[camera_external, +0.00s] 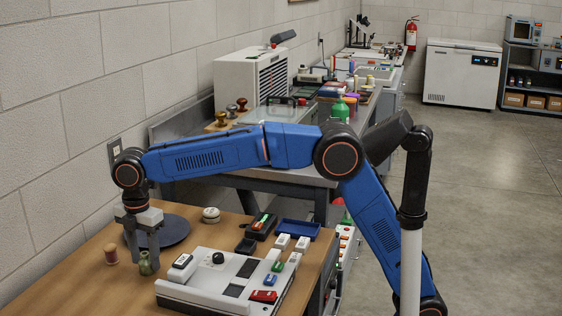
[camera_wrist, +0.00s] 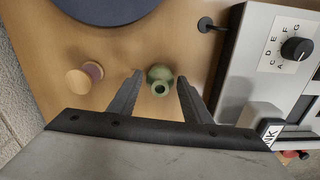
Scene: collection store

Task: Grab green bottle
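A small green bottle (camera_external: 146,264) with a narrow neck stands on the wooden table below my gripper. In the wrist view the green bottle (camera_wrist: 160,75) is seen from above, its dark mouth facing the camera. My gripper (camera_external: 143,254) points down at the table. In the wrist view its two fingers (camera_wrist: 160,82) are apart, one on each side of the bottle, with gaps visible on both sides.
A wooden spool (camera_external: 110,254) stands left of the small bottle, and a dark round disc (camera_external: 168,232) lies behind it. A white control box (camera_external: 205,292) with a knob is close on the right. Bare tabletop lies in front.

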